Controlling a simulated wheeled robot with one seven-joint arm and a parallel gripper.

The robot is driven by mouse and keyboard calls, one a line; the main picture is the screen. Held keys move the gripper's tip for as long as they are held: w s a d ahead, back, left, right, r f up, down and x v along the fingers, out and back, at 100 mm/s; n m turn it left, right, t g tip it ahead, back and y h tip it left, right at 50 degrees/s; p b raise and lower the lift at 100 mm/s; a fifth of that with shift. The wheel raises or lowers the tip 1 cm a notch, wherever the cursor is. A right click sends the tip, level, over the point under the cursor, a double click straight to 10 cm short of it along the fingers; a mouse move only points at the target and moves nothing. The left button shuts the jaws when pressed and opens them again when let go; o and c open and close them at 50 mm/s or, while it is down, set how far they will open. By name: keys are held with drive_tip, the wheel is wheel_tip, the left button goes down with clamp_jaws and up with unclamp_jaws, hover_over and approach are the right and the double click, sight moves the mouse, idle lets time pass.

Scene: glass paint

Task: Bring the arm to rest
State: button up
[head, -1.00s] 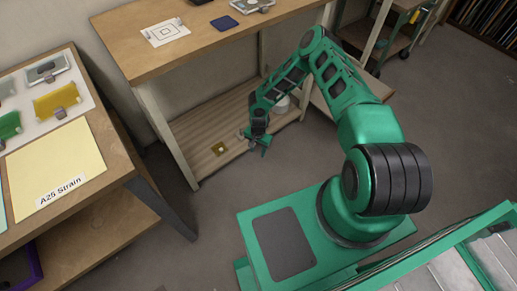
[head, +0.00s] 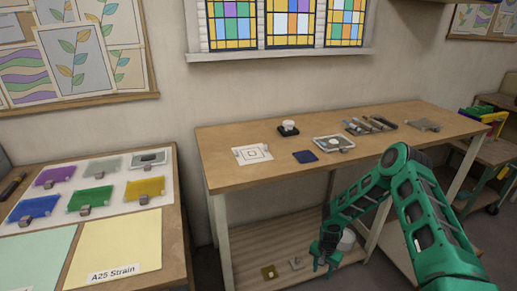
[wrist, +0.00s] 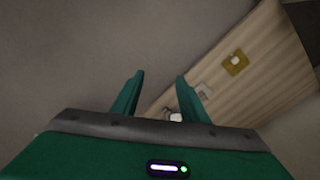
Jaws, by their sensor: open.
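My green arm reaches out from the lower right of the head view and bends down in front of the tall wooden workbench (head: 235,181). My gripper (head: 322,268) hangs low, pointing down, beside the bench's slatted lower shelf (head: 245,255). In the wrist view my gripper (wrist: 158,85) has its two green fingers apart with nothing between them. Grey floor lies beyond the fingertips.
A small yellow-brown square piece (head: 269,271) and a small pale piece (head: 296,263) lie on the lower shelf. A left table holds coloured glass pieces and a yellow sheet (head: 120,245).

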drive_tip(key=s+d+r+n+h, duration=0.1)
drive_tip(key=d+r, duration=0.3)
drive_tip(key=r, duration=0.6)
drive_tip(key=s+d+r, duration=0.1)
drive_tip(key=d+r, duration=0.4)
drive_tip(key=r, duration=0.5)
drive_tip(key=s+d+r+n+h, duration=0.1)
drive_tip(key=d+r, duration=0.3)
drive_tip(key=r, duration=0.6)
drive_tip(key=s+d+r, duration=0.2)
drive_tip(key=s+r, duration=0.4)
drive_tip(key=r, duration=0.2)
drive_tip(key=s+d+r, duration=0.2)
drive_tip(key=s+r, duration=0.3)
drive_tip(key=r, duration=0.3)
drive_tip(key=s+a+r+y, duration=0.1)
drive_tip(key=s+r, duration=0.4)
drive_tip(key=s, duration=0.7)
drive_tip(key=s+a+r+y, duration=0.1)
drive_tip(key=s+a+r, duration=0.3)
drive_tip(key=s, duration=0.8)
drive_tip(key=shift+s+r+m+y, duration=0.3)
drive_tip(key=shift+r+m, duration=0.1)
drive_tip(key=shift+r, duration=0.1)
drive_tip(key=shift+w+f, duration=0.25)
drive_tip(key=shift+w, duration=0.45)
